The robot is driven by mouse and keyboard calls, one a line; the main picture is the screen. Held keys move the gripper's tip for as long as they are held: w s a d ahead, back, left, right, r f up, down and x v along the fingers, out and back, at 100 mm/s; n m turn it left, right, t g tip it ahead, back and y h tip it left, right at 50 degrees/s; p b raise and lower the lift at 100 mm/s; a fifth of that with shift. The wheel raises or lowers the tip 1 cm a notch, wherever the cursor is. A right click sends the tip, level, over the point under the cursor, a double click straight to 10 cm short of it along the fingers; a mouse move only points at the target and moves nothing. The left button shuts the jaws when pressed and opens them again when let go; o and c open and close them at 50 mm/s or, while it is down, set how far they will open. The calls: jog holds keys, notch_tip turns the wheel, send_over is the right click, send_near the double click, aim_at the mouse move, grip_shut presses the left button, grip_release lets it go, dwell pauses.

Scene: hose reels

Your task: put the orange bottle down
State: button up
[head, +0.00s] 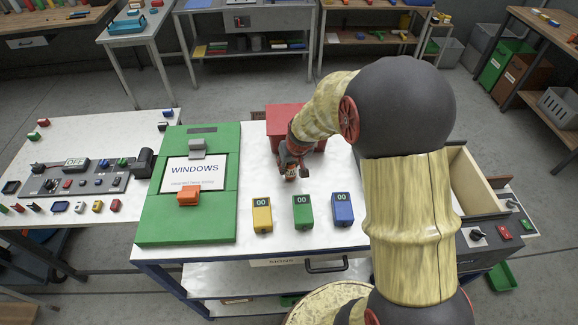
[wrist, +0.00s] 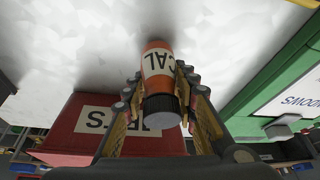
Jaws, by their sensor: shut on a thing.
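The orange bottle (wrist: 157,62) has a white label with the letters CAL and a black cap (wrist: 163,108). My gripper (wrist: 160,84) is shut on it, with a finger on each side near the cap end. In the head view my gripper (head: 290,168) is low over the white table (head: 270,224), in front of the red box. The bottle (head: 291,177) is small there and partly hidden by the fingers. Its far end is close to the white tabletop in the wrist view. I cannot tell whether it touches.
A red box (head: 283,118) with a white label stands just behind my gripper. A green board (head: 150,228) reading WINDOWS lies to the left. Yellow (head: 262,216), green (head: 303,212) and blue (head: 342,209) blocks stand in front. Bare tabletop lies between them and my gripper.

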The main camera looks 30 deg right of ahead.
jog(key=shift+f, duration=0.3)
jog(key=shift+f, duration=0.2)
jog(key=o, duration=1.2)
jog(key=shift+c, duration=0.2)
jog(key=shift+r, duration=0.15)
